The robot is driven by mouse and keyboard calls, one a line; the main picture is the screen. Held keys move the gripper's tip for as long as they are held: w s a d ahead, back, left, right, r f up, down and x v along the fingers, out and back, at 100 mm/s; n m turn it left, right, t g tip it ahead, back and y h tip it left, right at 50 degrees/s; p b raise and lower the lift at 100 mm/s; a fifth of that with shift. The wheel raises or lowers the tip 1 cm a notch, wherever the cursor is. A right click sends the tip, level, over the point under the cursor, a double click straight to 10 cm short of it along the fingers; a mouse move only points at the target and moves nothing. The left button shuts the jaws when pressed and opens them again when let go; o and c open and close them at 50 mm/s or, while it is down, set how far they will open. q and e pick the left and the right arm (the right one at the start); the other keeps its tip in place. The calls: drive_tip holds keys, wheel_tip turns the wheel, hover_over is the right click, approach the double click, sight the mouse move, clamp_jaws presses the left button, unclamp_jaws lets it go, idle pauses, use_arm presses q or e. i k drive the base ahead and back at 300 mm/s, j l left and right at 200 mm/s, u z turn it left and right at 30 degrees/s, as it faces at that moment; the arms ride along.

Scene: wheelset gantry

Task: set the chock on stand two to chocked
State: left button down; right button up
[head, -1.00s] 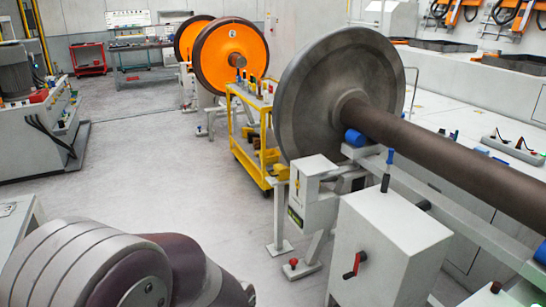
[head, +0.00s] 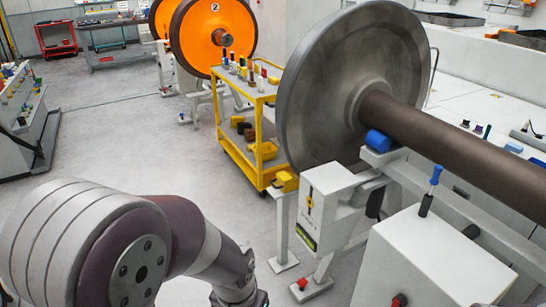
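An orange wheel marked 2 (head: 214,36) stands at the back left of the head view, with another orange wheel (head: 160,18) partly hidden behind it. The lower stand under the marked wheel is largely hidden by a yellow cart, and I cannot make out a chock there. Nearer, a grey wheelset (head: 330,100) rests on a grey stand. On that stand a white box (head: 325,205) carries a small upright slot with a yellow and black piece (head: 309,203); its setting is too small to read. My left arm comes in at the lower left; neither gripper shows.
The yellow cart (head: 258,140) with bottles and bins stands beside the grey wheel. A white cabinet (head: 430,262) with a blue-handled tool (head: 430,190) on top is at the lower right. A blue roller (head: 377,141) touches the axle. The floor (head: 120,140) at left is clear.

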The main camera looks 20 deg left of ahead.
sight(287, 182)
drive_tip(key=i+j, duration=0.5)
drive_tip(key=i+j+z, duration=0.1)
drive_tip(key=i+j, duration=0.9)
drive_tip(key=j, duration=0.25)
drive_tip(key=i+j+z, duration=0.1)
drive_tip(key=i+j, duration=0.4)
drive_tip(key=j, duration=0.15)
